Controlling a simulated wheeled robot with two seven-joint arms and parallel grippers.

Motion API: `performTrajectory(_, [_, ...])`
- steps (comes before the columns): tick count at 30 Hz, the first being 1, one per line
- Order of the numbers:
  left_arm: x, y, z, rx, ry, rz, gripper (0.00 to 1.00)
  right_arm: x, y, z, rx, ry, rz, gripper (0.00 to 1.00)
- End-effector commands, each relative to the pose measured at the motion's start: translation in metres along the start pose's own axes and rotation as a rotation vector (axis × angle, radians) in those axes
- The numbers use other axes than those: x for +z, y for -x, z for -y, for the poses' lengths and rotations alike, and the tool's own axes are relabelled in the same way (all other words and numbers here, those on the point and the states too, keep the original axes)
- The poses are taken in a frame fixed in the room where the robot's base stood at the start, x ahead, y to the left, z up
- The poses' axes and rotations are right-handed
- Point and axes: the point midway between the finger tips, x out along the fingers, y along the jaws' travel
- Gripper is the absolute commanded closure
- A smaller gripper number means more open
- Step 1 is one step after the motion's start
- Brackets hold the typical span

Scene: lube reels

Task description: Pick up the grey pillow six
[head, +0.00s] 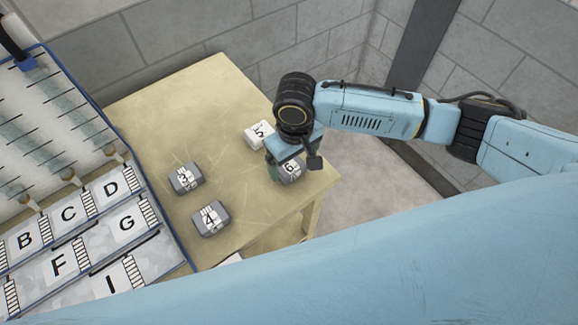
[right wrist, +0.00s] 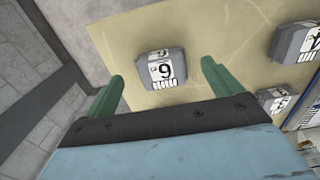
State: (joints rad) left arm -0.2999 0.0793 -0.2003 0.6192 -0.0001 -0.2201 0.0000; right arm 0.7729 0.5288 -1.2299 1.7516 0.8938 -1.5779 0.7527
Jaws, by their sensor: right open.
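The grey pillow six (head: 291,171) is a small grey block with a white label and a black 6, near the right corner of the wooden table. My right gripper (head: 283,165) is over it and partly covers it in the head view. In the right wrist view the pillow six (right wrist: 161,69) lies on the table beyond and between the two green fingertips of the open right gripper (right wrist: 162,75). The fingers look apart from it. My left gripper is not in view.
The wooden table (head: 165,115) also holds a whitish pillow five (head: 259,134), a grey pillow three (head: 186,178) and a grey pillow four (head: 210,219). A lettered rack (head: 85,252) stands at the left. Block walls are behind.

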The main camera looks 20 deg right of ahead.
Motion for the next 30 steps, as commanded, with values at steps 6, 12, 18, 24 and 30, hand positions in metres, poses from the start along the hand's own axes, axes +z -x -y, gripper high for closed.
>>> performTrajectory(6, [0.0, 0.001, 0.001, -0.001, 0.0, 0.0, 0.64, -0.002, -0.022, 0.0, 0.001, 0.0, 0.001, 0.09])
performTrajectory(12, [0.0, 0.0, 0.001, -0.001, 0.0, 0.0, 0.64, -0.002, -0.049, -0.001, 0.001, 0.001, 0.0, 0.09])
performTrajectory(18, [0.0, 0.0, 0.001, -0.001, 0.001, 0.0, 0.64, -0.002, -0.054, -0.001, 0.001, 0.002, -0.002, 0.09])
performTrajectory(24, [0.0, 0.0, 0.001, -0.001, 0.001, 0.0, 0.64, -0.002, -0.054, -0.001, 0.001, 0.002, -0.002, 0.22])
performTrajectory(30, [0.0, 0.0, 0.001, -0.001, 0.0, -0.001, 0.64, -0.002, -0.054, -0.001, 0.001, 0.002, -0.002, 0.48])
